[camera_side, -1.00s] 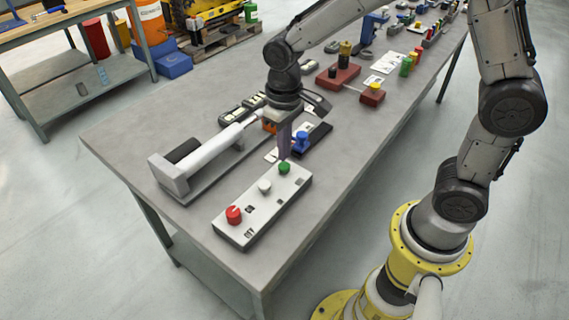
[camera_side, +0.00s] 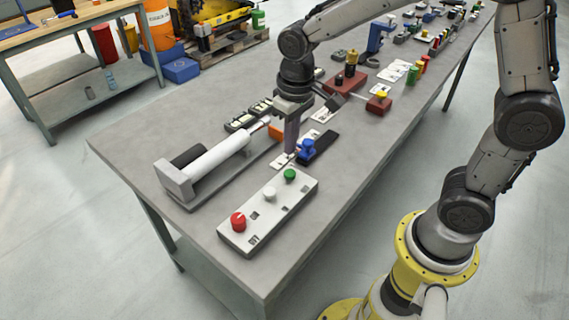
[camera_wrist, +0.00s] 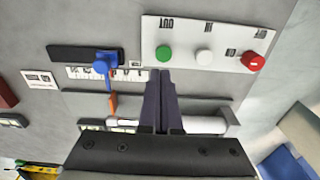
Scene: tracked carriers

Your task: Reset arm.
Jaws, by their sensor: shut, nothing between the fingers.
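My gripper (camera_side: 290,150) is shut and empty, pointing down just behind the button panel. In the wrist view its fingertips (camera_wrist: 160,74) lie near the panel's lower edge, below the green button. The white button panel (camera_side: 250,226) carries a red knob (camera_side: 238,222), a white button (camera_side: 269,194) and a green button (camera_side: 290,175). In the wrist view the panel (camera_wrist: 180,54) shows OUT and IN markings. A carrier with a white cylinder (camera_side: 218,154) on a grey rail (camera_side: 181,193) lies left of my gripper. An orange pointer (camera_side: 276,132) sits at the rail's far end, partly hidden.
A black slider with a blue knob (camera_side: 308,149) stands close right of my gripper. The table's front right is clear.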

